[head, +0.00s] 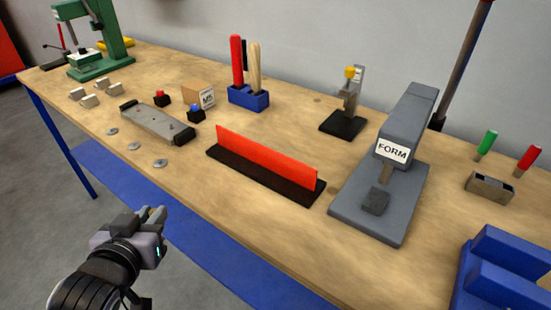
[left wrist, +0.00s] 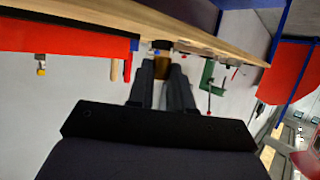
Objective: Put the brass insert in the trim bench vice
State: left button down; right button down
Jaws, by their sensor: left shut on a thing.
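My left gripper (head: 152,215) is off the front edge of the bench, at the lower left of the head view. In the left wrist view its two fingers (left wrist: 163,72) close around a small brown-gold piece, which looks like the brass insert (left wrist: 162,68). In the head view I cannot make the insert out. No thing is clearly labelled as the trim bench vice; a blue two-walled block (head: 505,268), cut off at the lower right, may be it. It stands far from the gripper. My right gripper is in neither view.
Between them on the wooden bench (head: 240,215) stand a red upright strip on a black base (head: 265,160) and a grey FORM press (head: 400,150). A flat grey fixture (head: 158,122), a blue tool holder (head: 248,97) and a green machine (head: 100,45) stand farther left.

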pick_arm(q)
jog(key=w+d+r+m+h, duration=0.2)
jog(key=w+d+r+h, duration=0.15)
jog(key=d+r, duration=0.55)
notch_tip(320, 180, up, 7)
jog(key=m+g+h, duration=0.2)
jog(key=m+h, duration=0.1)
send_over(274, 232)
jog(key=shift+r+y, duration=0.1)
jog(key=shift+y, duration=0.15)
notch_tip(274, 232, down, 16)
jog(key=b, duration=0.3)
jog(key=shift+b, duration=0.35)
jog(key=shift+f, duration=1.85)
jog(key=shift+f, duration=0.15)
jog(key=c, duration=1)
grip_release()
jog(key=shift+c, duration=0.2)
